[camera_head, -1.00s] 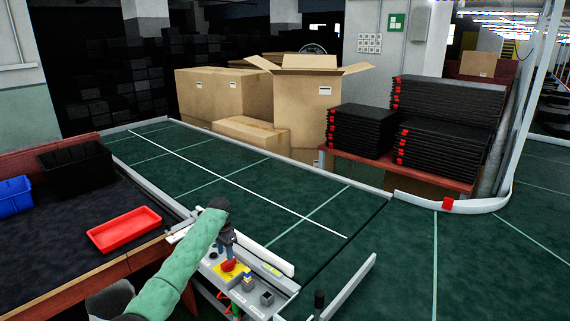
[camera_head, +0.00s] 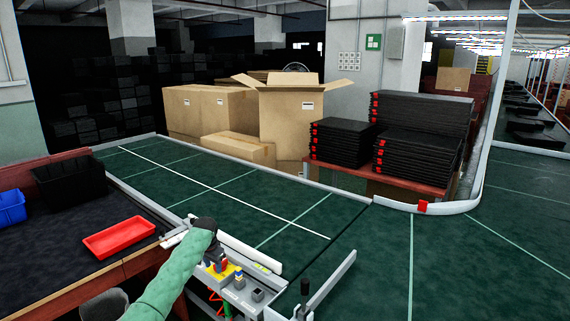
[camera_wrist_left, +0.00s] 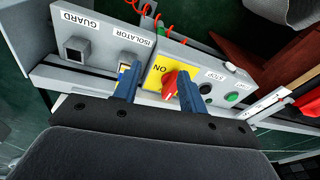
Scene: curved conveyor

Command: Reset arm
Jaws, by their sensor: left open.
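A grey control panel (camera_head: 240,290) is fixed along the near edge of the conveyor. In the left wrist view it carries a red rotary knob (camera_wrist_left: 170,84) on a yellow plate marked ON. Left of the plate are parts labelled ISOLATOR and GUARD; right of it are a black STOP button (camera_wrist_left: 206,88) and a green button (camera_wrist_left: 232,97). My left gripper (camera_wrist_left: 158,84) is open, its blue fingers on either side of the knob. Contact cannot be told. In the head view my left gripper (camera_head: 218,262) is over the panel, partly hidden by my arm. My right gripper is not in view.
A red tray (camera_head: 118,237), a black bin (camera_head: 70,180) and a blue bin (camera_head: 11,207) sit on the left table. The green conveyor (camera_head: 300,215) is clear beyond the panel. Cardboard boxes (camera_head: 210,110) and black stacked trays (camera_head: 420,118) stand behind it.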

